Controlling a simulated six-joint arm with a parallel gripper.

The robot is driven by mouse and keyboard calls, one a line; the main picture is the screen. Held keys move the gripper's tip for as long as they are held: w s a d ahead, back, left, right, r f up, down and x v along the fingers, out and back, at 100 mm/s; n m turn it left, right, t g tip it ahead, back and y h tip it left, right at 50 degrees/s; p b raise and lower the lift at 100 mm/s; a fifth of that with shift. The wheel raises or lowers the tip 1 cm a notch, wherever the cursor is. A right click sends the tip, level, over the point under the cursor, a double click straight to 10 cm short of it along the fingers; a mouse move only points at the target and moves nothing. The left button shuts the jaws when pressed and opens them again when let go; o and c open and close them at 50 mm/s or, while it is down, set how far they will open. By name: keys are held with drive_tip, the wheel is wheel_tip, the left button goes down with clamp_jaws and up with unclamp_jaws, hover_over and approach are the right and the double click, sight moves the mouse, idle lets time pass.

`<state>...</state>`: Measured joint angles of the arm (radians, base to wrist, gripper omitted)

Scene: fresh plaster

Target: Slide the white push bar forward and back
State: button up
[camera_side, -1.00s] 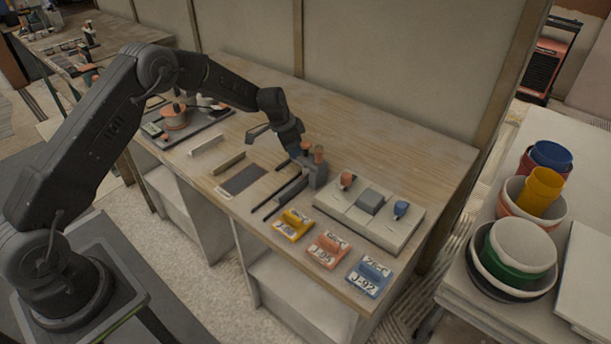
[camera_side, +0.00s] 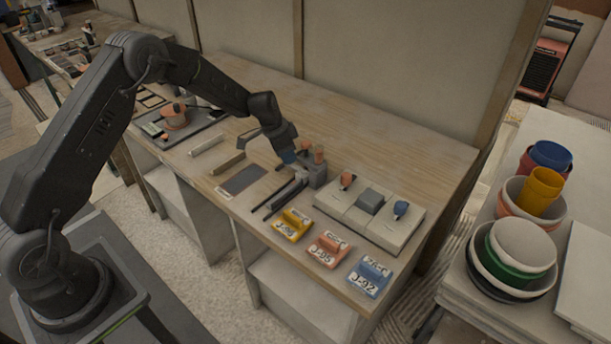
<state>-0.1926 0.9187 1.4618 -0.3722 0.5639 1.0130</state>
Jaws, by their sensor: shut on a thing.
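A whitish bar (camera_side: 206,144) lies on the wooden table, left of my gripper; I take it to be the push bar, though its mounting is too small to make out. A beige bar (camera_side: 227,163) lies just in front of it. The rest of the blue piece is too small to make out. My gripper is apart from both bars.
Orange-topped handles (camera_side: 319,151) stand in the grey holder. Dark rails (camera_side: 278,201) lie in front. A grey panel with knobs (camera_side: 370,212) is at right, with yellow, orange and blue labelled blocks (camera_side: 328,247) near the front edge. The back of the table is clear.

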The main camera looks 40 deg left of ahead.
drive_tip(key=shift+s, duration=0.7)
idle(0.3)
drive_tip(key=shift+w, duration=2.8)
drive_tip(key=o, duration=0.7)
